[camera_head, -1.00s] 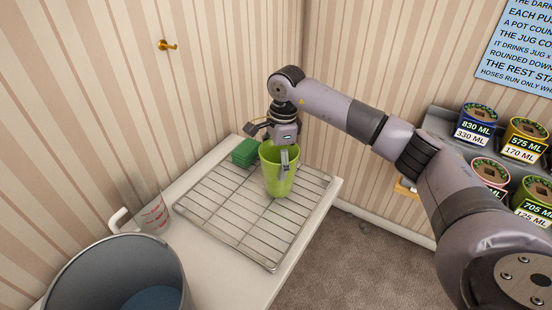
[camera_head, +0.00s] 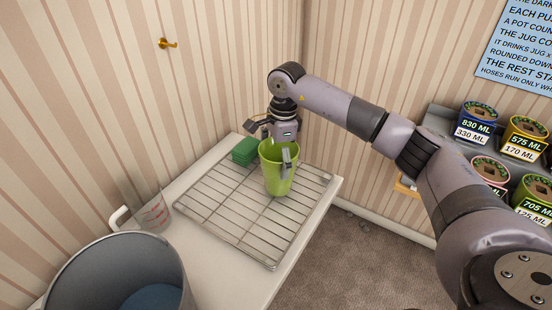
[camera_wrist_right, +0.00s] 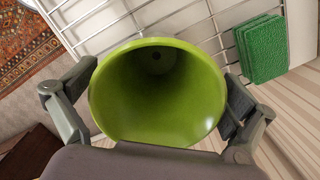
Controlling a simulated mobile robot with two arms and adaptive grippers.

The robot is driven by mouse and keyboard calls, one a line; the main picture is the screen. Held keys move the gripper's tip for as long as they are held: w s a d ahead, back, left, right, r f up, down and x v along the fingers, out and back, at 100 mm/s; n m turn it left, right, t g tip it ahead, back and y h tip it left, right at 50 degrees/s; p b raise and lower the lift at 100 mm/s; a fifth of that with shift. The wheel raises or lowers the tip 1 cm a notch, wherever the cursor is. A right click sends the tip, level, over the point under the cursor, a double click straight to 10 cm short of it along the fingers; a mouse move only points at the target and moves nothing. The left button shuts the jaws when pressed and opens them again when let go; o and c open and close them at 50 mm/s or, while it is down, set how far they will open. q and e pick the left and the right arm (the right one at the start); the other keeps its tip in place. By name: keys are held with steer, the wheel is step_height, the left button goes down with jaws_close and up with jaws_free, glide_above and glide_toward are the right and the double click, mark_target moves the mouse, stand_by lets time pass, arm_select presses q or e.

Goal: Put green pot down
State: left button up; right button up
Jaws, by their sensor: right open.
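The green pot (camera_head: 279,174) stands upright on the wire rack (camera_head: 222,208), toward its back right part. In the right wrist view I look down into the empty pot (camera_wrist_right: 158,112), with a small hole in its bottom. My right gripper (camera_head: 277,146) is open at the pot's rim. Its fingers stand on opposite sides of the pot in the wrist view, and small gaps seem to show between them and the wall. My left gripper is not in view.
A green sponge block (camera_head: 245,150) lies behind the pot at the rack's edge. A clear measuring jug (camera_head: 150,212) and a large grey bucket (camera_head: 70,262) stand on the white table's left. Labelled pots (camera_head: 477,119) stand on a shelf at right.

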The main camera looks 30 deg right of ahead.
step_height(320, 180, up, 12)
steer(key=d+b, duration=0.1)
steer(key=b, duration=0.1)
steer(key=shift+s+f, duration=0.15)
steer(key=shift+d+f, duration=0.1)
stand_by(0.4)
